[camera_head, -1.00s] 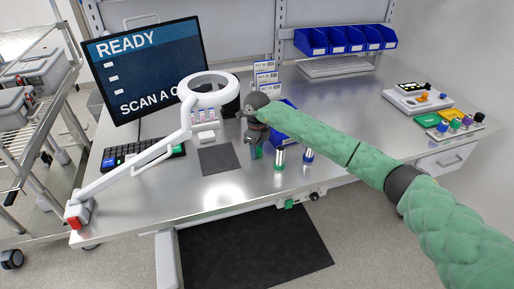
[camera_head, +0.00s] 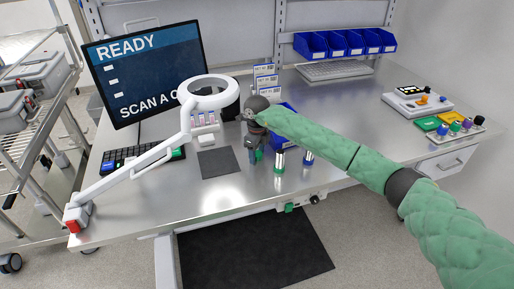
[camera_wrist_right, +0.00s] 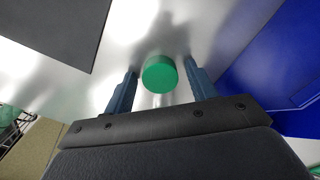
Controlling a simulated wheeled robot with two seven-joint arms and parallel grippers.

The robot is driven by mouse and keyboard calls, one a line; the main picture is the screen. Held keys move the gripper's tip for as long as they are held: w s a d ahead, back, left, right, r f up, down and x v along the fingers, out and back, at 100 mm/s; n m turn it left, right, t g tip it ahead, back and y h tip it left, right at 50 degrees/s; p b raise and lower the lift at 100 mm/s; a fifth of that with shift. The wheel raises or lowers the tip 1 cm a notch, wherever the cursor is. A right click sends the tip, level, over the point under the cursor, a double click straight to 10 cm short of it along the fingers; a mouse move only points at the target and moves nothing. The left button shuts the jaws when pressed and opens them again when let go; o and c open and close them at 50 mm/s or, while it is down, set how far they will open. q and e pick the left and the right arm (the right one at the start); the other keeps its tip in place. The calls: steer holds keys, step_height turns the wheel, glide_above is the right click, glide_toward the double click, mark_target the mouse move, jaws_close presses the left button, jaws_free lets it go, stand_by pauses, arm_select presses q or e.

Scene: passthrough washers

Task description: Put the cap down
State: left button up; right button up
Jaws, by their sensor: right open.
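The green cap (camera_wrist_right: 160,74) is between the two blue-grey fingers of my right gripper (camera_wrist_right: 160,67), with gaps on both sides. The gripper is open around it. The cap is over or on the shiny metal table; I cannot tell whether it touches. In the head view, the cap (camera_head: 259,155) shows as a small green patch beside the fingers of the right gripper (camera_head: 255,156), low over the table. My left gripper is not in view.
A blue bin (camera_head: 284,119) is behind. A dark mat (camera_head: 219,162) and a ring lamp (camera_head: 208,103) are to the left. The front table area is clear.

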mark_target(257, 153)
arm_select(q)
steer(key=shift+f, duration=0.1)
arm_select(e)
steer(key=shift+f, duration=0.1)
steer(key=shift+r, duration=0.95)
steer(key=shift+r+b, duration=0.25)
steer(key=shift+b, duration=0.15)
step_height(257, 153, up, 5)
steer(key=shift+w+r+b, duration=0.1)
steer(key=shift+r+b, duration=0.05)
steer(key=shift+b, duration=1.1)
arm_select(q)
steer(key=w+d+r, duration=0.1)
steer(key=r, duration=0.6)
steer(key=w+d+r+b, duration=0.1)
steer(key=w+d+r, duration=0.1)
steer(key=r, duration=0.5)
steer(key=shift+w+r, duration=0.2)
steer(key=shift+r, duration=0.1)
arm_select(e)
step_height(257, 153, up, 5)
steer(key=shift+f, duration=0.1)
steer(key=shift+f, duration=0.1)
